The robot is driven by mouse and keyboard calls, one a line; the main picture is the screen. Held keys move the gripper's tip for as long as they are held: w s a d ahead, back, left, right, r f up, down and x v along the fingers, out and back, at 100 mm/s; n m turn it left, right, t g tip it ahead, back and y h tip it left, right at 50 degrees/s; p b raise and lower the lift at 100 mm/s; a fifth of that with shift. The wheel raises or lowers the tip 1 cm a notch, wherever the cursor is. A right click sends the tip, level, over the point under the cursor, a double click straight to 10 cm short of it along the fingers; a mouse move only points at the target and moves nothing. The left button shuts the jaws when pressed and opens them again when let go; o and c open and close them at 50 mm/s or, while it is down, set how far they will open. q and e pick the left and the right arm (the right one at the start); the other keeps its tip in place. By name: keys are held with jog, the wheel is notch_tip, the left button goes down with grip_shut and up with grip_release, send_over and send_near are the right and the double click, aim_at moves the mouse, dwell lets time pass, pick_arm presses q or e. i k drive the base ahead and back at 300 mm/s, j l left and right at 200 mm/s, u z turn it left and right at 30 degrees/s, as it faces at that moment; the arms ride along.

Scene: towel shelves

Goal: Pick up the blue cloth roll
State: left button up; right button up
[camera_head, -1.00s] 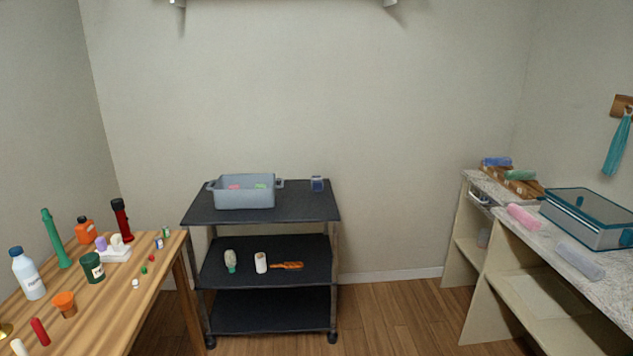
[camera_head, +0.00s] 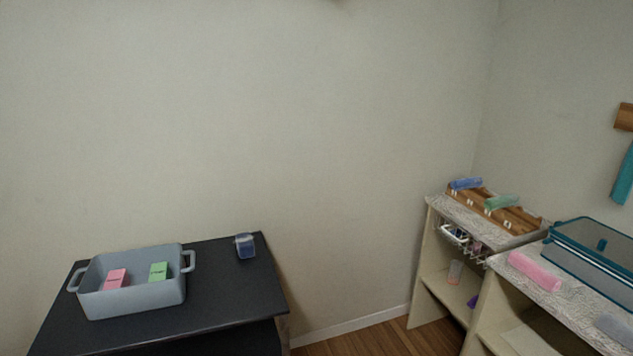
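The blue cloth roll (camera_head: 466,184) lies at the back left end of a wooden rack (camera_head: 516,217) on the right-hand shelf unit. A green cloth roll (camera_head: 501,202) lies on the same rack, a little nearer and to the right. Neither of my grippers is in view.
A black cart (camera_head: 220,308) at the lower left holds a grey bin (camera_head: 140,298) and a small blue container (camera_head: 245,246). A pink roll (camera_head: 534,271) and a teal-edged clear box (camera_head: 592,255) sit on the nearer counter. Wood floor (camera_head: 370,340) shows between cart and shelves.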

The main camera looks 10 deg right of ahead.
aim_at(473, 182)
jog(key=i+l+z, duration=0.2)
jog(key=i, duration=0.25)
jog(key=i+l+z, duration=0.2)
jog(key=i+l, duration=0.15)
jog(key=i, duration=0.15)
